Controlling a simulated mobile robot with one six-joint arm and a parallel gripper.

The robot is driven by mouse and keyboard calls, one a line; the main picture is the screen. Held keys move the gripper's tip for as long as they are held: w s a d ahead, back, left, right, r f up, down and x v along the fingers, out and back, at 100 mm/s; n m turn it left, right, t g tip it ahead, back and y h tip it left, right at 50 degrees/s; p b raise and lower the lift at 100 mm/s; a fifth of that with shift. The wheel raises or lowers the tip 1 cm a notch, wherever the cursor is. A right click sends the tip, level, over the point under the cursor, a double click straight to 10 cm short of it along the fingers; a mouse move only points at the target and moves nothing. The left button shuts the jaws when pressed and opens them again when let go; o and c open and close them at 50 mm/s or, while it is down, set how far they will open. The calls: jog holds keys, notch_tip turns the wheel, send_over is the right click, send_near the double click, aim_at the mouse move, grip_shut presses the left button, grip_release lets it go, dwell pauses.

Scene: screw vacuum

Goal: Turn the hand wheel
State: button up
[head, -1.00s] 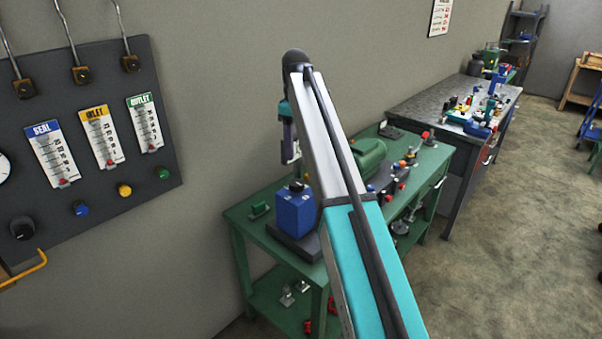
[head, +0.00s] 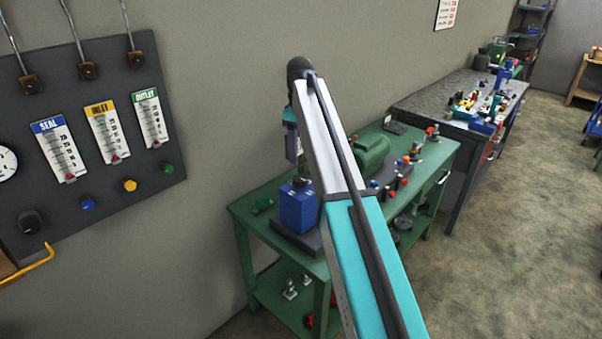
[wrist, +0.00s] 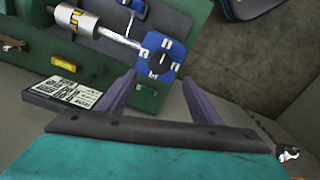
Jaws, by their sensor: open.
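I cannot make out a hand wheel for certain in either view. A blue block (head: 297,207) with a dark top piece stands on a dark base on the green bench (head: 250,226). In the wrist view, a blue square part (wrist: 165,57) with light corner fittings and a dark centre lies just beyond my fingertips. My gripper (wrist: 159,78) is open, with its two purple fingers apart and nothing seen between them. In the head view, my gripper (head: 293,148) points down above the blue block, partly hidden by my arm.
A silver cylinder (wrist: 80,22) with a rod reaches towards the blue part. A green motor (head: 370,155) and small coloured parts sit farther along the bench. A gauge panel (head: 100,200) hangs on the left wall. A grey workbench (head: 440,98) stands behind, with open floor right.

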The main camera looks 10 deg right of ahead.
aim_at(300, 178)
jog(key=shift+f+p, duration=1.55)
jog(key=shift+f, duration=3.55)
jog(key=shift+c, duration=0.5)
jog(key=c, duration=1)
